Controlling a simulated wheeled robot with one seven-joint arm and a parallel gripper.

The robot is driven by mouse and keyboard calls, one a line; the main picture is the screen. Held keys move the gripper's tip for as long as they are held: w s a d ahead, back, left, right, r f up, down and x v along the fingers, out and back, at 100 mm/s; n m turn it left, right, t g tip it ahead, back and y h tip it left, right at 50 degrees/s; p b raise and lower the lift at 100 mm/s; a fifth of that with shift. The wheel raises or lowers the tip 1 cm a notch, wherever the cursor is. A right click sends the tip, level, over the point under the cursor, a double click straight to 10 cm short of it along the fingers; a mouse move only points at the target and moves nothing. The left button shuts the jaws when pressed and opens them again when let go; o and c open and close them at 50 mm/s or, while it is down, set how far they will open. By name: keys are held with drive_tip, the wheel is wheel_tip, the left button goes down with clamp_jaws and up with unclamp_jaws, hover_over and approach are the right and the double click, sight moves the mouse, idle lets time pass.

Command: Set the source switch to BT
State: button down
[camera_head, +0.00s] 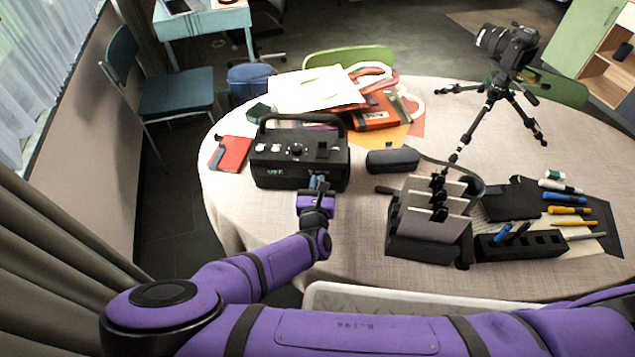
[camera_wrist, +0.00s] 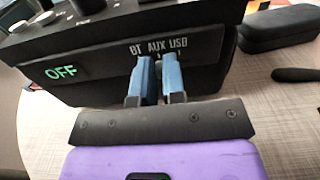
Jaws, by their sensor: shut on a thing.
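The black speaker box (camera_head: 300,160) with a carrying handle stands on the table, and its front face also shows in the wrist view (camera_wrist: 205,72). Its green display (camera_wrist: 61,73) reads OFF. The source labels BT, AUX and USB (camera_wrist: 158,46) are printed in white on the front. My gripper (camera_head: 318,182), with blue fingertips (camera_wrist: 159,78), is at the front face just below these labels. The fingers straddle the spot under AUX and are shut on the source switch, which they mostly hide. The exact switch position is hard to see.
A black case (camera_head: 392,160) lies right of the speaker, and a red notebook (camera_head: 231,154) lies left. Papers (camera_head: 318,88) and books are behind. A black holder (camera_head: 425,245) stands to the right, and a camera tripod (camera_head: 490,105) further back.

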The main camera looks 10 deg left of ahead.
drive_tip(key=shift+s+a, duration=0.1)
drive_tip(key=shift+a, duration=1.15)
drive_tip(key=c, duration=1.2)
unclamp_jaws()
